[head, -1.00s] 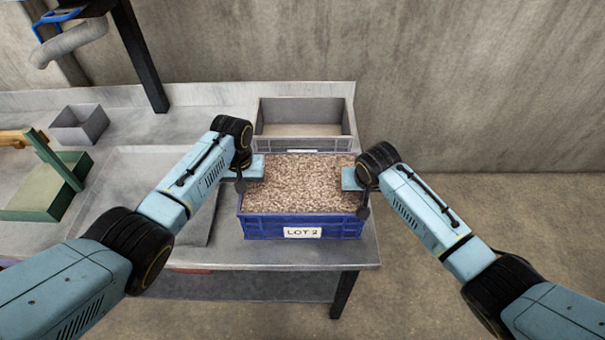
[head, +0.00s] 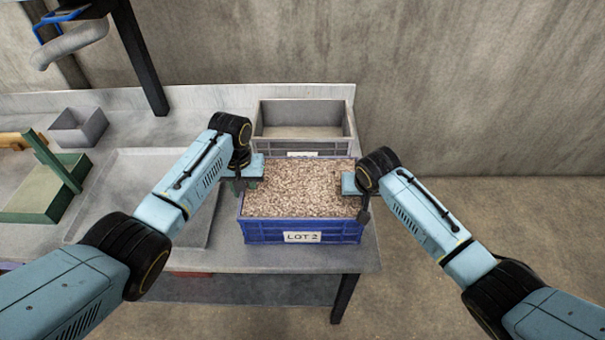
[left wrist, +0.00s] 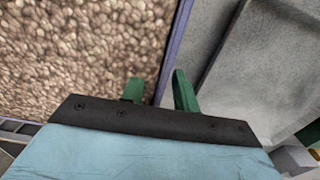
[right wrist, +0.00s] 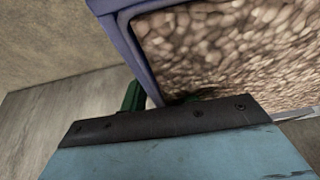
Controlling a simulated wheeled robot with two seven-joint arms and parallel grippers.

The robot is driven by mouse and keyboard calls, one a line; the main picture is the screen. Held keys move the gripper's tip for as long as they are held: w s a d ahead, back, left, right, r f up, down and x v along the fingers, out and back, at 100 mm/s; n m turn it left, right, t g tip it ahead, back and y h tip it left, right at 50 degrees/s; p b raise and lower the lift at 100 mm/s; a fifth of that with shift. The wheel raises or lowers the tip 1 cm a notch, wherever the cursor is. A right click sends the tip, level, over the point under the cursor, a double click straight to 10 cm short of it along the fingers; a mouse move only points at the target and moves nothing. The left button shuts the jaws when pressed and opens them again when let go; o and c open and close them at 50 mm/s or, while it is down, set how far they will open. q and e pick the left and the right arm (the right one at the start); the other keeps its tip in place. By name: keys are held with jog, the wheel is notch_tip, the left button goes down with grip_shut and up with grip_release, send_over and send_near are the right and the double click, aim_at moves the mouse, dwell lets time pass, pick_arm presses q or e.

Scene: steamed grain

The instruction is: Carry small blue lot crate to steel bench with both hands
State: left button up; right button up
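The small blue lot crate (head: 265,232), labelled LOT 2 and full of pale grain (head: 300,190), sits level on the right end of the steel bench (head: 225,258). My left gripper (head: 240,184) is at its left wall. In the left wrist view its green fingers (left wrist: 158,92) stand apart, one each side of the crate wall (left wrist: 176,40), with gaps showing. My right gripper (head: 352,186) is at the right wall. In the right wrist view its fingers (right wrist: 163,97) straddle the wall (right wrist: 125,38) and look apart; the inner one is partly hidden near the grain.
A grey empty crate (head: 303,145) stands right behind the blue one. To the left are a shallow metal tray (head: 130,190), a green stand (head: 45,195) and a small grey bin (head: 78,128). Open floor (head: 480,220) lies right of the bench.

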pick_arm(q)
notch_tip(320, 180, up, 9)
jog(key=shift+r, duration=0.55)
pick_arm(e)
jog(key=shift+r, duration=0.15)
jog(key=v, duration=1.1)
jog(key=shift+s+r, duration=0.25)
jog(key=shift+r, duration=0.05)
